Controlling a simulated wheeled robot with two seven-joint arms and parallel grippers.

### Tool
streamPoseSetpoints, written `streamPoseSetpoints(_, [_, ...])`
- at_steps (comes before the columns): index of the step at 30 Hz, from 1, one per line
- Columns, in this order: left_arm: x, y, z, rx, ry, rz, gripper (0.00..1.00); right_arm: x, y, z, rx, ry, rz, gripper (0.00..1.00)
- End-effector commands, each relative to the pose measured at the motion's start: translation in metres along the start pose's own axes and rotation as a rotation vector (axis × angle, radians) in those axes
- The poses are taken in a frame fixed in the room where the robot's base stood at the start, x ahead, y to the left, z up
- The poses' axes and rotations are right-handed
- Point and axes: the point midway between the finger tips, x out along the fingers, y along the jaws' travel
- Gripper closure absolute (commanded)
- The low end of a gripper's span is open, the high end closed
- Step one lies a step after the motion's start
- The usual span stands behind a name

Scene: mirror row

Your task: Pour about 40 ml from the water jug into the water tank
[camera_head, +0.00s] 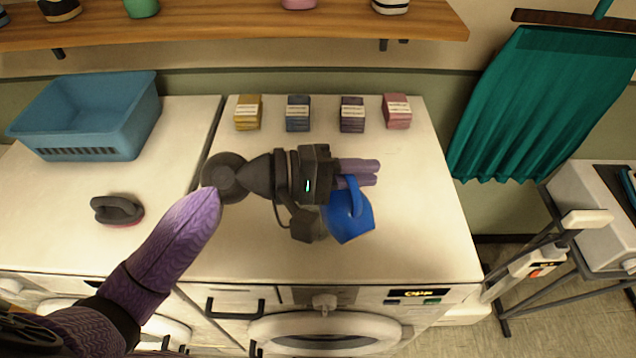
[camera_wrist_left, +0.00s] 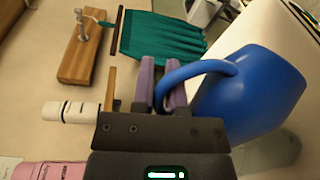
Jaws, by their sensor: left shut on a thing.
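The water jug (camera_head: 350,222) is blue and hangs at my left gripper (camera_head: 360,173), over the white top of the middle machine. The gripper is shut on the jug's handle. In the left wrist view the handle loops between the fingers (camera_wrist_left: 161,88) and the jug's body (camera_wrist_left: 250,95) fills the right side. I cannot tell the jug's tilt or its water level. A faint see-through thing (camera_wrist_left: 272,152) shows below the jug in the wrist view; it may be the water tank, mostly hidden by the jug and gripper. My right gripper is not in view.
Several small stacked packs (camera_head: 298,114) stand along the back of the white machine top (camera_head: 425,240). A blue basket (camera_head: 95,115) and a dark brush-like thing (camera_head: 117,209) are on the left machine. A wooden shelf (camera_head: 240,28) runs above. The top's right side is clear.

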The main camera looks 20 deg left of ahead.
Motion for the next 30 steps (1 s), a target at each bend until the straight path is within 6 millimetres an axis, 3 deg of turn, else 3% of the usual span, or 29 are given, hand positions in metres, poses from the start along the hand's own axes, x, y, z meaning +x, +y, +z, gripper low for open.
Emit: streamPoseSetpoints(30, [-0.0023, 0.0042, -0.006, -0.043, -0.006, 0.015, 1.0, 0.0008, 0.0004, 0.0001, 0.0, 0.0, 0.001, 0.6])
